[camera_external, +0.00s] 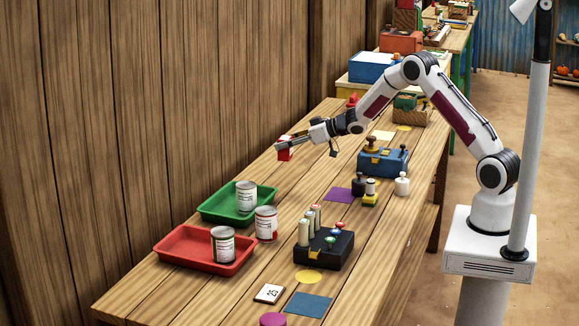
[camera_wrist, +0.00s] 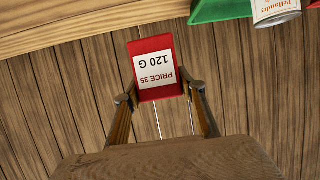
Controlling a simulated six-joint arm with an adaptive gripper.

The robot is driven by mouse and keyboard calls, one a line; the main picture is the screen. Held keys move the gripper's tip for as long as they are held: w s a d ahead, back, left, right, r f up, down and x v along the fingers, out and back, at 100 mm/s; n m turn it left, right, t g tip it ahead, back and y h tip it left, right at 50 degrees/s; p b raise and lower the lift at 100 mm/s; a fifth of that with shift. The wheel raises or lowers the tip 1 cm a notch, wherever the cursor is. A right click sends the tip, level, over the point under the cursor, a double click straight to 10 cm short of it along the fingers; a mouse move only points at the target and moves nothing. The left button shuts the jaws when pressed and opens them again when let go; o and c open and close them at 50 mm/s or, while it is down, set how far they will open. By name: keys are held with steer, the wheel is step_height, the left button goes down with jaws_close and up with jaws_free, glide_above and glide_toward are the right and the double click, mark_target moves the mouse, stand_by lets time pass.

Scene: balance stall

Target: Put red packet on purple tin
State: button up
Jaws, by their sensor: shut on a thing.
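The red packet (camera_external: 285,154) has a white label reading "PRICE 35, 120 G". It also shows in the wrist view (camera_wrist: 155,68), between the two finger tips. My gripper (camera_external: 290,146) is shut on it and holds it on the wall side of the table; the fingers also show in the wrist view (camera_wrist: 160,92). In the external view it is beyond the green tray. A round purple-magenta thing (camera_external: 273,319), likely the purple tin, is at the bottom edge, partly cut off. It is far from my gripper, at the near end of the table.
A green tray (camera_external: 207,214) and a red tray (camera_external: 170,252) stand along the wall side with white cans in and beside them. A black block with pegs (camera_external: 340,252), a blue scale-like box (camera_external: 385,163) and small weights stand to the right. Flat coloured mats lie around.

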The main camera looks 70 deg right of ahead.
steer(key=w+a+n+y, duration=0.1)
steer(key=a, duration=0.6)
steer(key=w+a+r+n+y, duration=0.1)
steer(key=a, duration=0.7)
steer(key=w+a+n+y, duration=0.1)
steer(key=a, duration=0.7)
steer(key=shift+a+r+g+y, duration=0.1)
steer(key=shift+r+g+y, duration=0.2)
steer(key=shift+g+y, duration=0.1)
steer(key=s+a+r+n+g+y, duration=0.1)
steer(key=s+a+n+g+y, duration=0.2)
steer(key=a, duration=2)
steer(key=s+a+n+g+y, duration=0.1)
steer(key=s+a+n, duration=0.1)
steer(key=s+a, duration=0.7)
steer(key=s+a+r+n+g+y, duration=0.1)
steer(key=s+a+n+g+y, duration=0.1)
steer(key=s+a, duration=0.8)
steer(key=s+a+r+n+g+y, duration=0.1)
steer(key=s+a, duration=0.8)
steer(key=a, duration=0.9)
steer(key=shift+s+n+y, duration=0.15)
steer(key=shift+n+y, duration=0.15)
steer(key=shift+n, duration=0.4)
step_height(320, 180, down, 6)
steer(key=shift+f, duration=0.15)
